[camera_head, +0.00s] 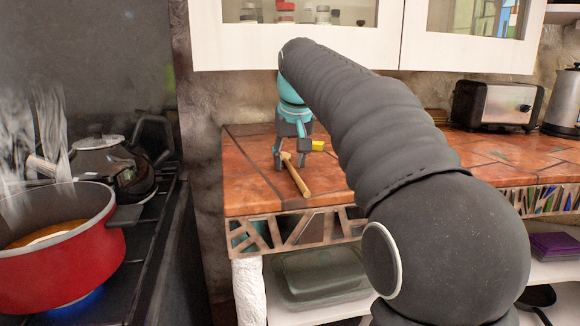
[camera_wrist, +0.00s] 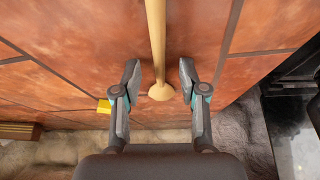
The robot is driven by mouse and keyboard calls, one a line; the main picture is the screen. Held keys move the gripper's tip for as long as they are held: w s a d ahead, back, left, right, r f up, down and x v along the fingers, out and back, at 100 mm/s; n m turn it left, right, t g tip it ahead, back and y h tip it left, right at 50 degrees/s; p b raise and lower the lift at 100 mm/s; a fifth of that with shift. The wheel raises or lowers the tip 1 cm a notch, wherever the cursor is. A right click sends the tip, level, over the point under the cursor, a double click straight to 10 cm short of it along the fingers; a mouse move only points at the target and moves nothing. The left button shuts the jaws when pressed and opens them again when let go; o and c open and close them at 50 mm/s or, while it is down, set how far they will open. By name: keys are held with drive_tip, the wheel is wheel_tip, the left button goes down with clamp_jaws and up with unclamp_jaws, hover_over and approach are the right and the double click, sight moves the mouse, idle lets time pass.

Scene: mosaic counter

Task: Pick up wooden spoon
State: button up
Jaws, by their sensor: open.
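The wooden spoon (camera_head: 298,182) lies on the tiled counter near its front left part, its long pale stick slanting toward the front edge. In the wrist view the spoon (camera_wrist: 156,38) runs down from the top edge to a wider rounded end between the fingers. My gripper (camera_head: 289,162) is over the spoon's far end, pointing down. In the wrist view my gripper (camera_wrist: 160,74) is open, one finger on each side of the spoon with a gap to both. I cannot tell how high the fingertips are above the counter.
A small yellow thing (camera_head: 318,145) lies just right of my gripper. A red pot (camera_head: 70,262) steams on the stove at left, with a dark kettle (camera_head: 103,160) behind. A toaster (camera_head: 496,105) stands far right.

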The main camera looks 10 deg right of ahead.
drive_tip(key=shift+f, duration=0.1)
drive_tip(key=shift+c, duration=0.6)
clamp_jaws()
